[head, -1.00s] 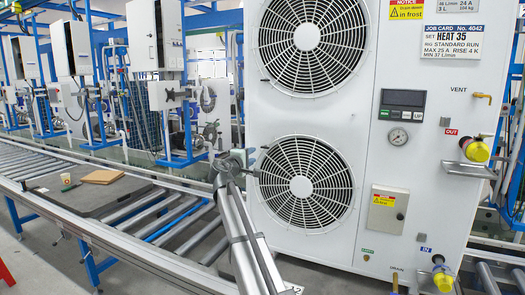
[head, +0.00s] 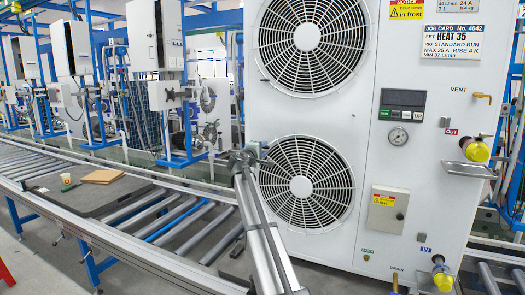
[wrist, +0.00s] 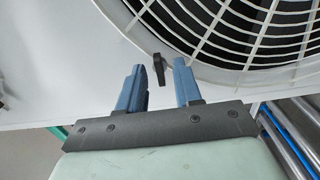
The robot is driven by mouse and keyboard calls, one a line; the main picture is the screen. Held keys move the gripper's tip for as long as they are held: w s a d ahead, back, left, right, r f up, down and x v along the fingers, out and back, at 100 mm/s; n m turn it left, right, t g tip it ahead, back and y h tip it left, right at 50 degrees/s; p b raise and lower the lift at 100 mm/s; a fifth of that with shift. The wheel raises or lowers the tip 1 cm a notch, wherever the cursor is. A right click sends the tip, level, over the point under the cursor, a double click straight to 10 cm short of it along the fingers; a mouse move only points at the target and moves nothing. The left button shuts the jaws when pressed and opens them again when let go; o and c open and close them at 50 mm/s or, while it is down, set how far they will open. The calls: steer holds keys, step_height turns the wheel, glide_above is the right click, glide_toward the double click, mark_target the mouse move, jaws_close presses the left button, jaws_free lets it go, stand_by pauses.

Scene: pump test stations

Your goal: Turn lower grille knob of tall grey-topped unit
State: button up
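The large white unit (head: 370,150) fills the right of the head view, with its top out of frame. Its lower round fan grille (head: 301,187) faces me. In the wrist view, a small black knob (wrist: 159,69) sits upright on the white panel beside the rim of the grille (wrist: 215,68). My gripper (wrist: 157,67) is open, with one blue finger to each side of the knob and a visible gap on both sides. In the head view, my gripper (head: 256,158) is at the grille's left edge; it hides the knob there.
Yellow-capped pipe fittings (head: 477,151) stick out at the unit's right side. A control panel (head: 402,104) sits higher up.

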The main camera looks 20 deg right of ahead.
steer(key=shift+c, duration=0.5)
jaws_close()
steer(key=m, duration=0.3)
steer(key=shift+m, duration=0.4)
steer(key=m, duration=0.4)
steer(key=shift+m, duration=0.3)
steer(key=m, duration=0.4)
steer(key=shift+m, duration=2)
